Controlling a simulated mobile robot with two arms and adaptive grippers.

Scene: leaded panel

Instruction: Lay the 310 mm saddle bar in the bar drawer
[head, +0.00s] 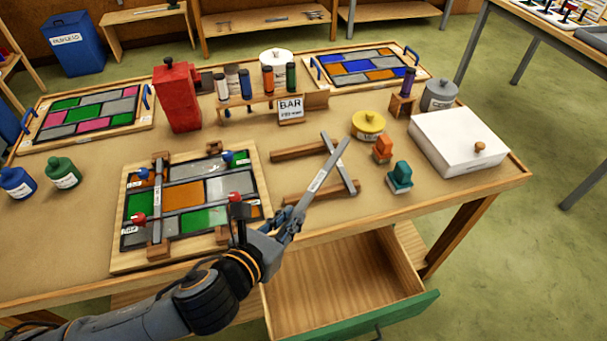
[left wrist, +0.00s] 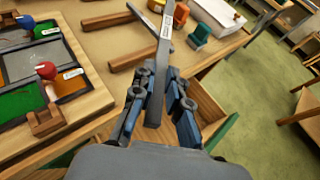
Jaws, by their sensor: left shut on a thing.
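My left gripper (head: 288,224) is shut on a grey flat bar (head: 328,168) with a white label. The bar slants up and to the right from the fingers, over the table's front part; it also shows between the fingers in the left wrist view (left wrist: 163,60). Whether it touches anything below is unclear. A second grey bar (head: 345,170) lies across two wooden rests, behind the held one. The drawer (head: 345,290) under the table's front edge is pulled open, with a green front; its visible floor is bare. My right gripper is not in view.
A leaded panel board (head: 122,255) with red and blue knobs lies left of the gripper. Orange (head: 382,150) and teal (head: 399,178) blocks and a white box (head: 470,140) stand to the right. A BAR sign (head: 290,109) stands behind.

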